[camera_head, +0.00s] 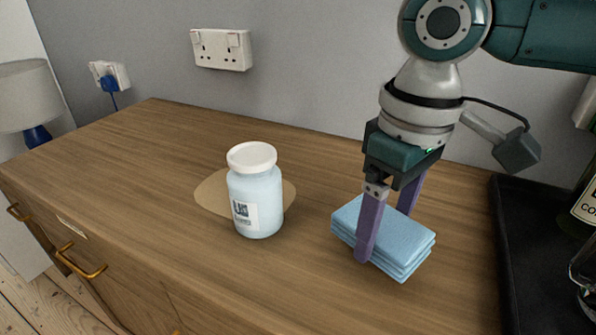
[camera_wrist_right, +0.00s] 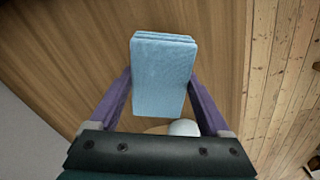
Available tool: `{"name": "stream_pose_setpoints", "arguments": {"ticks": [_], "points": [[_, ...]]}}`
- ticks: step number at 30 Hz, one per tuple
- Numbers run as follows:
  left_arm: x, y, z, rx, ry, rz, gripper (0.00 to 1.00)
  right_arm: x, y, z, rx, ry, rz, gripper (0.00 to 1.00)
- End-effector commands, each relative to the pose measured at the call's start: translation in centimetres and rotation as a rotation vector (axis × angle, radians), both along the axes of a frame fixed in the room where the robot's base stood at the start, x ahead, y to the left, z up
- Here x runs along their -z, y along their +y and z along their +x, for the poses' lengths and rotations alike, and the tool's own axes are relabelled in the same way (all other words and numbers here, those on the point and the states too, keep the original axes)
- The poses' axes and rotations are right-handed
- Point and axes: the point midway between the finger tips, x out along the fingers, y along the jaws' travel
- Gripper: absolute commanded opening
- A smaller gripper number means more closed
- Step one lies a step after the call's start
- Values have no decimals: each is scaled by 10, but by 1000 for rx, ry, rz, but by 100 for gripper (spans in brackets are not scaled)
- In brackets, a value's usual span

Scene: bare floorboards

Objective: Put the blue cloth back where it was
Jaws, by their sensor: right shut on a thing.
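The blue cloth (camera_head: 392,237) is a folded, layered rectangle at the right part of the wooden cabinet top. My right gripper (camera_head: 388,235) reaches down over it, with one purple finger at its near side and the other behind it. It is shut on the cloth. In the right wrist view the cloth (camera_wrist_right: 164,75) lies between the two fingers. Whether the cloth touches the wood or is slightly raised I cannot tell. My left gripper is not in view.
A pale blue jar (camera_head: 256,200) with a white lid stands left of the cloth, on a tan round patch (camera_head: 212,195). A black tray (camera_head: 515,245) with a bottle (camera_head: 584,205) is at the right. Wood between jar and cloth is clear. A lamp (camera_head: 30,95) stands far left.

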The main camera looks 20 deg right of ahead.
Motion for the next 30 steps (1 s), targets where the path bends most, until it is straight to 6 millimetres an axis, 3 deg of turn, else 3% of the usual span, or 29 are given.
{"name": "stream_pose_setpoints", "arguments": {"ticks": [6, 16, 17, 21, 30], "points": [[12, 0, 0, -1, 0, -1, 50, 36, 0, -1, -1, 2, -1, 0], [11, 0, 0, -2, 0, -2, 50, 38, 0, 0, -1, 1, 0, 0], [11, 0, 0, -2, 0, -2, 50, 38, 0, 0, -1, 0, 0, 83], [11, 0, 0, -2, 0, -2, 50, 38, 0, 0, -1, 0, 0, 99], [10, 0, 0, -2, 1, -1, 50, 35, 0, 0, -1, -1, 0, 100]]}}
